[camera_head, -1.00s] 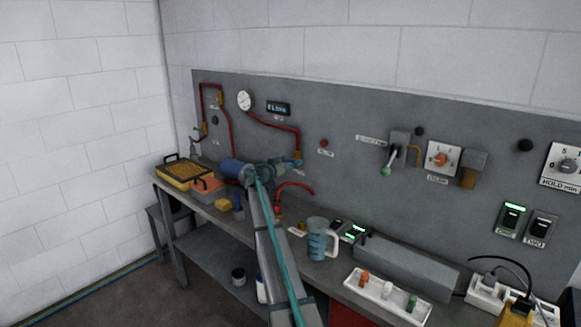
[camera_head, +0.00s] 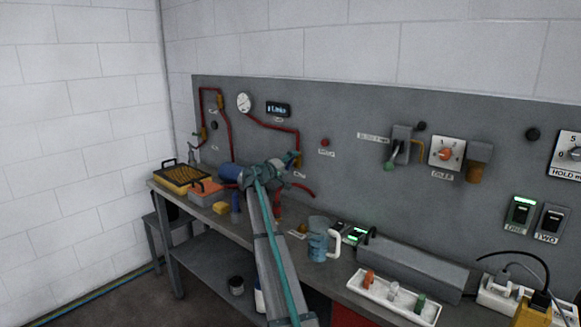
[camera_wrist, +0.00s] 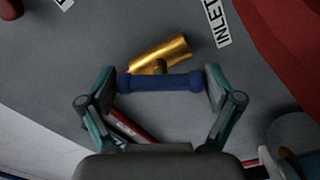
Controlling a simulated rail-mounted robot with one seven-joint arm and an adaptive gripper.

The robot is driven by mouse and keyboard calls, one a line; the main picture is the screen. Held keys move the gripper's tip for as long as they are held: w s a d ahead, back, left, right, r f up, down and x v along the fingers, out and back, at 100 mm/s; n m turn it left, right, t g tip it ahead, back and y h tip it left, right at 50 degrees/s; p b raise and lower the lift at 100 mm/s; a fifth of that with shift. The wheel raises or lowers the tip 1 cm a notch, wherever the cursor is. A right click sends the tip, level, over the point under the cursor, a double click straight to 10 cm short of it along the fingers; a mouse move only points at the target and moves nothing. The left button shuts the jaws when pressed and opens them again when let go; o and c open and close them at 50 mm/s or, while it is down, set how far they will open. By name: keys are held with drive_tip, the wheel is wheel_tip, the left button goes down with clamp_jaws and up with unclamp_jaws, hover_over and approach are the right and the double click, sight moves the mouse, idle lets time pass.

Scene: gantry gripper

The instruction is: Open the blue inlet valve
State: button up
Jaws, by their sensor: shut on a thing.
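The blue valve handle (camera_wrist: 160,83) lies across the middle of the wrist view, in front of a gold valve body (camera_wrist: 158,54) on the grey panel. An INLET label (camera_wrist: 217,22) is beside it. My gripper (camera_wrist: 161,84) has one teal finger at each end of the blue handle and is shut on it. In the head view my gripper (camera_head: 288,170) is at the panel, above the bench, by the red pipe. The gold valve (camera_head: 297,157) shows only in part there; my gripper and arm hide the handle.
A red pipe (camera_head: 270,125) runs from a round gauge (camera_head: 244,102) down to the valve. A blue jug (camera_head: 318,240) stands on the bench (camera_head: 345,270) right of my arm. A tray with a black grid (camera_head: 183,176) is at the left end. A white tray (camera_head: 385,298) is in front.

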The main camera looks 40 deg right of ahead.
drive_tip(key=n, duration=0.5)
drive_tip(key=shift+n, duration=0.3)
idle(0.4)
drive_tip(key=o, duration=0.8)
drive_tip(key=shift+o, duration=0.2)
drive_tip(key=v, duration=1.2)
drive_tip(key=shift+r+p, duration=0.1)
drive_tip(key=shift+p, duration=0.2)
